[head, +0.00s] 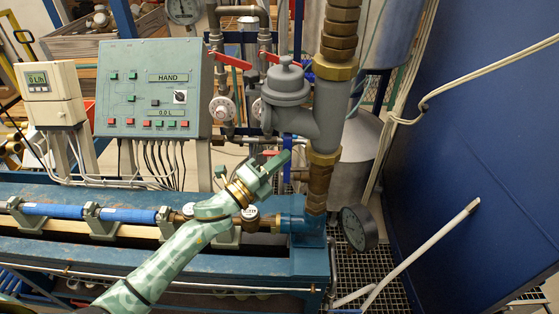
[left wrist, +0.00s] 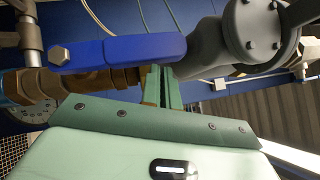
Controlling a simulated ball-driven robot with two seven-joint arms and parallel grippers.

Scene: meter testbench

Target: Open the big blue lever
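The big blue lever (left wrist: 120,50) spans the upper left of the left wrist view, bolted at its left end to a brass pipe fitting. In the head view it shows as a narrow blue strip (head: 287,146) beside the grey valve body, partly hidden by my gripper. My left gripper (head: 283,158) reaches up to it from the lower left. In the left wrist view its green fingers (left wrist: 162,74) are together with nothing seen between them. Their tips are close to the lever's lower edge near its right end; I cannot tell whether they touch. My right gripper is out of view.
A grey valve housing (head: 287,84) and brass-fitted pipe (head: 326,155) stand close to my gripper. Red levers (head: 230,60) and a control panel (head: 154,88) are behind. A pressure gauge (head: 357,228) hangs at the lower right. A blue wall (head: 485,140) closes the right.

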